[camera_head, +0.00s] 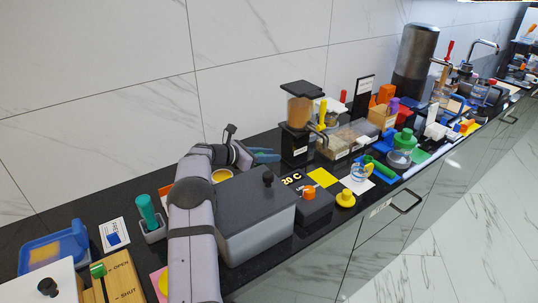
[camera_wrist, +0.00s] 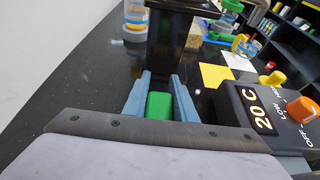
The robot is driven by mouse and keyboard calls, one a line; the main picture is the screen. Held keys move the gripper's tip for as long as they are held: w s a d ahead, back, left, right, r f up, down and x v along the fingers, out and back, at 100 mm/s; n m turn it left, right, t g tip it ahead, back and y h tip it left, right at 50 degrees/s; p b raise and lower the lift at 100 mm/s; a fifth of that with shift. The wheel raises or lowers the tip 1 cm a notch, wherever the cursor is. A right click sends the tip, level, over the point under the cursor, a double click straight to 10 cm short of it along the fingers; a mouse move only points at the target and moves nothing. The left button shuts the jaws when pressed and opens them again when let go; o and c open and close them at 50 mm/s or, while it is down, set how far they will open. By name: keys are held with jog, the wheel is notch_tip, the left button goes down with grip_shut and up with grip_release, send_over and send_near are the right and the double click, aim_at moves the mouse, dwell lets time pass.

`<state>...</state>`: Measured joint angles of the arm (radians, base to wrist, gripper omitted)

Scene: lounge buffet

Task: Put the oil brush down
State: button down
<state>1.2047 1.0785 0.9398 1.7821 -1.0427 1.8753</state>
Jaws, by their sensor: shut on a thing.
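My gripper (camera_head: 265,155) is low over the black counter, just behind the grey lidded box and left of the dispenser. In the wrist view its two blue fingers (camera_wrist: 160,92) are closed on a small green block-like part, which I take to be the oil brush (camera_wrist: 158,106). Only this green part shows; the rest of the brush, including any bristles, is hidden. In the head view the brush cannot be made out at the fingers. Whether it touches the counter is not clear.
The black-based dispenser (camera_head: 298,125) stands just ahead of the fingers. The grey lidded box (camera_head: 255,215) and the 20 C control box (camera_head: 313,205) are near. A yellow square (camera_head: 323,177) lies to the right. Bare black counter (camera_wrist: 85,90) shows left of the fingers in the wrist view.

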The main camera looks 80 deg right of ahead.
jog(key=shift+f, duration=0.15)
jog(key=c, duration=1.5)
grip_release()
jog(key=shift+o, duration=0.2)
jog(key=shift+r, duration=0.3)
jog(key=b+v, duration=0.3)
jog(key=v, duration=0.9)
jog(key=shift+f, duration=0.1)
